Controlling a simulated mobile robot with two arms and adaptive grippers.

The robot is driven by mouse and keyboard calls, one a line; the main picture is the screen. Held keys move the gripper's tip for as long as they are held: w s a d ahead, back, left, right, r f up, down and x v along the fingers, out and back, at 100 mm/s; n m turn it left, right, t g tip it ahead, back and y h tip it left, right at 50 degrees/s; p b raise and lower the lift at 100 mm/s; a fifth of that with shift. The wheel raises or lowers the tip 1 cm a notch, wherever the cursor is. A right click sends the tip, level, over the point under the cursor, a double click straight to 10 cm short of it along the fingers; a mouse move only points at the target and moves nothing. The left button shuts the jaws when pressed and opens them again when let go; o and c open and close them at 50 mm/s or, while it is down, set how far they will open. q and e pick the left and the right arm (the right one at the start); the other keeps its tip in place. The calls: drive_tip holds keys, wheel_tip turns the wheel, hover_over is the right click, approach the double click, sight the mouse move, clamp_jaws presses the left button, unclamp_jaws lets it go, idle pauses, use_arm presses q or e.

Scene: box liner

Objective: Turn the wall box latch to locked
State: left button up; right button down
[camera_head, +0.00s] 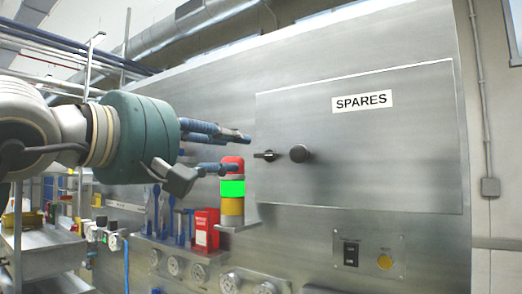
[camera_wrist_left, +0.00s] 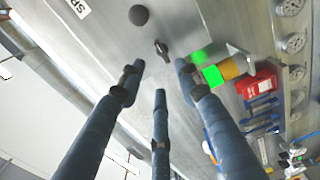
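The wall box is a flat grey metal door (camera_head: 380,130) labelled SPARES in the head view. Its small black latch (camera_head: 265,155) sits near the door's left edge, its lever lying roughly horizontal. A round black knob (camera_head: 299,153) is just right of the latch. My left gripper (camera_head: 243,153) is just left of the latch, fingers spread and pointing at it, with a small gap. In the left wrist view the latch (camera_wrist_left: 162,48) lies ahead of the open fingers (camera_wrist_left: 160,80), with nothing between them. My right gripper is not in view.
A signal light with red, green and amber bands (camera_head: 232,188) stands on a small bracket close beside the lower finger. A red box (camera_head: 206,230), blue tools and round gauges are below. A switch panel (camera_head: 368,254) is at lower right. The door front is clear.

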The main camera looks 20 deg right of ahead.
sight(269, 152)
use_arm(q)
drive_tip(key=p+x, duration=0.4)
drive_tip(key=x, duration=0.5)
drive_tip(key=shift+r, duration=0.1)
drive_tip(key=shift+p+x, duration=0.4)
drive_tip(key=shift+x, duration=0.4)
drive_tip(key=shift+c, duration=0.5)
drive_tip(key=shift+a, duration=0.1)
clamp_jaws()
